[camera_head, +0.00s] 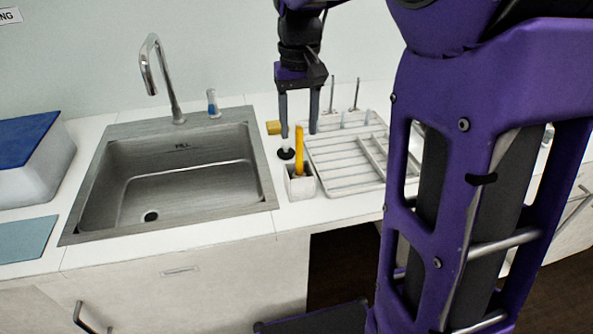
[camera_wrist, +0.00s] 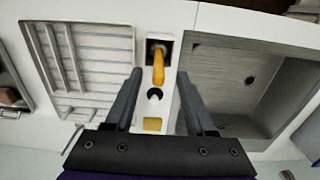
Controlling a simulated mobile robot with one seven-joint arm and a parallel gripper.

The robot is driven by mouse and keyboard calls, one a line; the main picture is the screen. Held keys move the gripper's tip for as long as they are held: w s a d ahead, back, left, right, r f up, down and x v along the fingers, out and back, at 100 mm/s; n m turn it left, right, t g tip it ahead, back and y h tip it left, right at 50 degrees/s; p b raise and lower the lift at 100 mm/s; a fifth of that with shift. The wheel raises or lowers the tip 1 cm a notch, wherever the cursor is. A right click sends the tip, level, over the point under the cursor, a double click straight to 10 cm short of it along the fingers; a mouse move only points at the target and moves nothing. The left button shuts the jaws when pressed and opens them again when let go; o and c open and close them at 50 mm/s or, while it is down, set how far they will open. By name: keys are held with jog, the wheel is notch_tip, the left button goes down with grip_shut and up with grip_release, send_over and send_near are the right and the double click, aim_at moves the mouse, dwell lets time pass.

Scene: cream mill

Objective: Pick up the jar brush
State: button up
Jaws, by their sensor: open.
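What looks like the jar brush, a yellow handle (camera_head: 299,152), stands upright with a slight tilt in a small white holder (camera_head: 301,188) between the sink and the drying rack. Its lower end is hidden in the holder. In the wrist view the yellow handle (camera_wrist: 159,68) shows between the finger lines, rising from the dark opening of the holder. My gripper (camera_head: 298,131) is open and empty, pointing down above the counter close to the handle's top. In the wrist view my gripper's fingers (camera_wrist: 159,75) lie on either side of the handle, apart from it.
A black round stopper-like piece (camera_head: 286,154) and a yellow sponge (camera_head: 273,127) sit behind the holder. The steel sink (camera_head: 170,185) with a tall faucet (camera_head: 165,75) is left. A white slatted drying rack (camera_head: 345,165) with upright metal rods is right.

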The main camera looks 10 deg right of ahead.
jog(key=b, duration=0.1)
send_over(299, 174)
jog(key=w, duration=0.1)
jog(key=shift+d+f, duration=0.1)
jog(key=shift+f, duration=3)
jog(key=shift+c, duration=0.3)
grip_shut()
